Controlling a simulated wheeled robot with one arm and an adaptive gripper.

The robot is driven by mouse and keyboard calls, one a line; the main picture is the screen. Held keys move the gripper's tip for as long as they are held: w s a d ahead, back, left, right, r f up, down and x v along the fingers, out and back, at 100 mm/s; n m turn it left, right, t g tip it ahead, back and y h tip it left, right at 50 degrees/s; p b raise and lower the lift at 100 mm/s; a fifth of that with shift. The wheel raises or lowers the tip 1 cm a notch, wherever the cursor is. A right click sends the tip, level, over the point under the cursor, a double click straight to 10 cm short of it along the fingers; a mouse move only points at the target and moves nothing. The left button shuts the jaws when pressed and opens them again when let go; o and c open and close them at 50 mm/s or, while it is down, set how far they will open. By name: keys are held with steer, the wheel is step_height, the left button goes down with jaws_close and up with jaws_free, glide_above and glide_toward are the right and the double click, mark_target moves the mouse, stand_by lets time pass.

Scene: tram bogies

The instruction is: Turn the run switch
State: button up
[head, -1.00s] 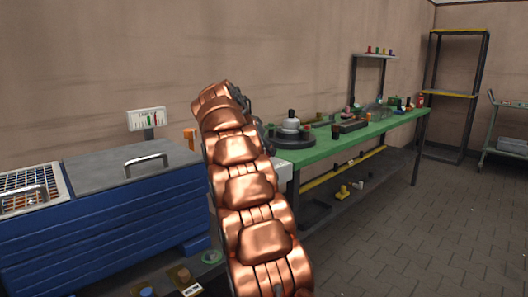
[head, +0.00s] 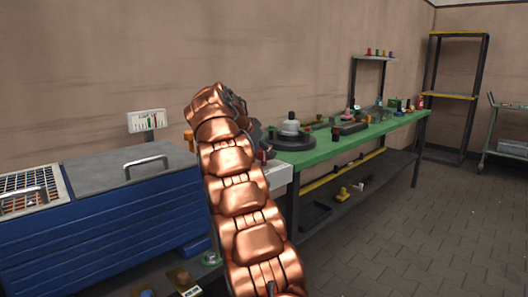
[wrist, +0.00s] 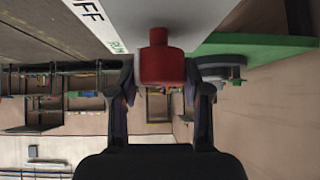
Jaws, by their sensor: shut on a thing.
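The run switch shows in the wrist view as a red knob (wrist: 161,62) on a pale panel (wrist: 205,22) lettered "OFF", with a smaller green word partly hidden beside it. My gripper (wrist: 161,84) has one finger on each side of the knob and is shut on it. In the head view my gripper (head: 264,148) is partly hidden behind my copper arm. It is at the white switch box (head: 279,174) at the near end of the green bench. The knob's pointing direction cannot be told.
The green bench (head: 325,148) carries a round dark fixture (head: 291,139) close to the gripper and several small parts further back. A blue cabinet (head: 95,222) with a grey lid and handle stands at left. The tiled floor at right is clear.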

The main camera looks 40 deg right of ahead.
mark_target(262, 150)
steer(key=o, duration=1.2)
steer(key=shift+c, duration=0.2)
steer(key=shift+r, duration=0.1)
steer(key=shift+v, duration=2.35)
steer(key=shift+a+r, duration=0.1)
steer(key=shift+a, duration=0.5)
steer(key=a, duration=1.1)
steer(key=shift+s, duration=0.35)
